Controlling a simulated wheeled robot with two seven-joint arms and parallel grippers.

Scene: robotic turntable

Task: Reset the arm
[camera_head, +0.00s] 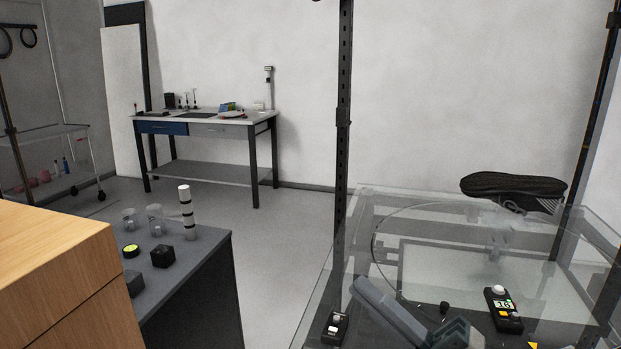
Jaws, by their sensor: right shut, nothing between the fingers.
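My right gripper (366,289) shows at the bottom, right of centre. Its grey fingers lie together, pointing up and left, with nothing between them. It is in front of the clear turntable table (345,262), and I cannot tell its height above the glass. A dark part of my right arm shows at the bottom edge. My left gripper and arm are not in view.
A dark shoe (513,187) is over the turntable's far side. A small device with a display (503,310) and a switch box (335,327) sit on the glass. A grey bench (215,238) holds small items.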

